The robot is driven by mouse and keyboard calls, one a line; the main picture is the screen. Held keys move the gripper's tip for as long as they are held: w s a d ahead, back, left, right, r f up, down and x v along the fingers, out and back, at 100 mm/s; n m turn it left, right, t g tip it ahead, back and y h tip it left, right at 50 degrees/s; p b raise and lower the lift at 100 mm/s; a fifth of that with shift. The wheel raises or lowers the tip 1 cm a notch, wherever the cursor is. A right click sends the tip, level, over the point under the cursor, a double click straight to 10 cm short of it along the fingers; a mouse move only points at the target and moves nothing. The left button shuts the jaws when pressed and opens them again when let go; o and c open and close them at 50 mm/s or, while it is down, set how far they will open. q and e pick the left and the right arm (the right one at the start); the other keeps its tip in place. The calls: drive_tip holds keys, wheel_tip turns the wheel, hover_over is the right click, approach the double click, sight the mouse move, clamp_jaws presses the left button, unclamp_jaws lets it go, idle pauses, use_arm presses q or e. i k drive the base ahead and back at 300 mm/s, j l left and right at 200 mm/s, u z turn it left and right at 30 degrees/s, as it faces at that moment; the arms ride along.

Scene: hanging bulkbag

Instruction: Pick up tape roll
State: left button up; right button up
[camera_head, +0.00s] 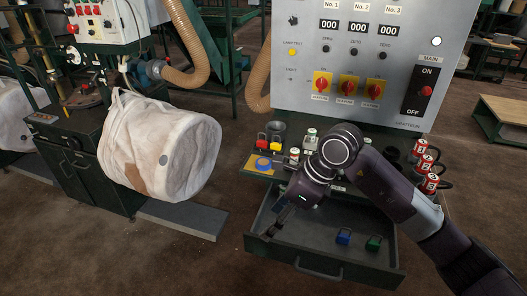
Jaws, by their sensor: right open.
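A small blue round thing (263,162), which looks like the tape roll, lies flat on a tan board at the left end of the bench top. My right gripper (273,229) is open and points down over the left part of the open drawer. It is in front of and below the blue roll in the picture, apart from it. I see nothing held in its fingers. My left gripper is out of view.
The open drawer (325,269) holds a blue padlock (343,237) and a green padlock (374,243). Red and yellow padlocks (269,142) stand behind the roll. Red-and-white cylinders (426,163) stand right. A control panel (350,60) rises behind; a white bulk bag (160,145) hangs left.

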sight(264, 164)
drive_tip(key=i, duration=0.95)
